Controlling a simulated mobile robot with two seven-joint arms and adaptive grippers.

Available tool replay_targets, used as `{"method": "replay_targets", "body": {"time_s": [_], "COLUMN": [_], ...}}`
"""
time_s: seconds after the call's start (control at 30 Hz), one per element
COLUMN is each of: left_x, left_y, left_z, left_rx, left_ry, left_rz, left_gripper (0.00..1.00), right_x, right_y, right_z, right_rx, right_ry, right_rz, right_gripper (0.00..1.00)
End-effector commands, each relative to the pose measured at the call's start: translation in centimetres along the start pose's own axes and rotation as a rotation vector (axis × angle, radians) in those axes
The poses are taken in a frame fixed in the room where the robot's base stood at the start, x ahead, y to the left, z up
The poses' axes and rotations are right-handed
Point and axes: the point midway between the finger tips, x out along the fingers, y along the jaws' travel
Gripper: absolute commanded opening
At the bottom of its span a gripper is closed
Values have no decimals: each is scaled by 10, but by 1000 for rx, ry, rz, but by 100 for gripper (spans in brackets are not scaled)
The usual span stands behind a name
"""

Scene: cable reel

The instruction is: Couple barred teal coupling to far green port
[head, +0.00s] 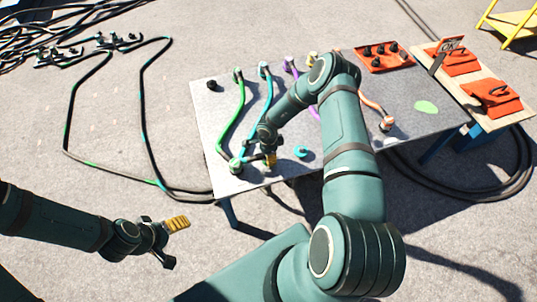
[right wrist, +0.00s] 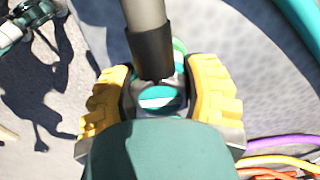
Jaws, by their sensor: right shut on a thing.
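My right gripper (head: 269,158) is low over the near left part of the table. In the right wrist view its yellow fingers (right wrist: 163,100) are shut on the barred teal coupling (right wrist: 160,97), whose teal face carries a pale bar. A dark-collared grey shaft covers part of it. In the head view my arm hides most of the coupling. A teal hose (head: 267,95) runs from the far edge toward this gripper. A green hose (head: 236,120) runs from a green far-edge fitting (head: 237,74) to a near green fitting (head: 235,166). My left gripper (head: 170,242) is open and empty, off the table.
Purple (head: 290,66) and orange (head: 371,102) hoses lie on the table (head: 410,90), partly behind my right arm. A teal disc (head: 300,152) lies right of the gripper. A red tray (head: 384,56) is at the far right. Black cables (head: 144,100) lie on the floor left.

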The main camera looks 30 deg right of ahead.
Motion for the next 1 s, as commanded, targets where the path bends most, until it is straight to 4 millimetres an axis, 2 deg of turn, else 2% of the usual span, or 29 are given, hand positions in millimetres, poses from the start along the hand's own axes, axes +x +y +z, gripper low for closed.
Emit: {"method": "replay_targets", "body": {"time_s": [0.03,0.1,0.13,0.43,0.57,1.0], "left_x": [0,0,0,0,0,0], "left_y": [0,0,0,0,0,0], "left_z": [0,0,0,0,0,0], "left_rx": [0,0,0,0,0,0], "left_ry": [0,0,0,0,0,0], "left_rz": [0,0,0,0,0,0], "left_gripper": [83,83,83,83,83,83], "right_x": [0,0,0,0,-9,-92], "right_y": [0,0,0,0,0,-1], "right_z": [0,0,0,0,0,0], "right_rx": [0,0,0,0,0,0], "right_ry": [0,0,0,0,0,0], "right_rz": [-1,-1,-1,1,0,-3], "right_gripper": [54,79,83,83,83,83]}}
